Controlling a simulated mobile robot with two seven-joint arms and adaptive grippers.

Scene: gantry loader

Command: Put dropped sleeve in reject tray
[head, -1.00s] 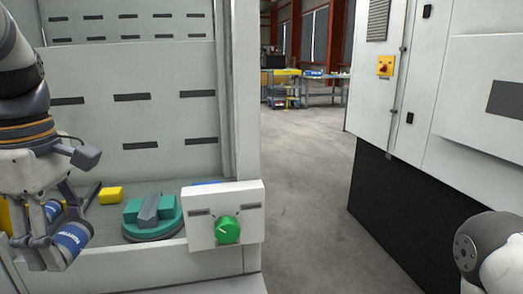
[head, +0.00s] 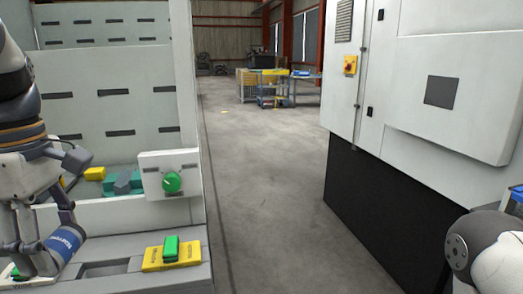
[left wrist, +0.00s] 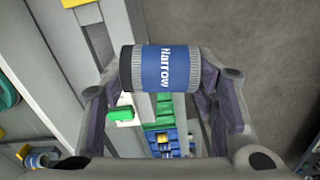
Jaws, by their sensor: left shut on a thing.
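My left gripper (head: 45,252) is shut on a dark grey sleeve (head: 62,243) with a blue printed band, at the lower left of the head view. In the left wrist view the sleeve (left wrist: 160,68) lies crosswise between the two fingers, one at each end, and its band reads "Narrow". It is held above the front of the grey machine. A second blue-banded cylinder (left wrist: 40,160) shows small at the lower left of the wrist view. I cannot pick out the reject tray with certainty. My right gripper is out of view.
A yellow block with a green piece (head: 171,248) sits on the front ledge, beside a dark recess (head: 103,268). A panel with a green knob (head: 172,182) rises behind. Green and blue parts (left wrist: 160,130) lie beneath the gripper. Open floor (head: 265,200) separates the machine from a white cabinet (head: 440,80).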

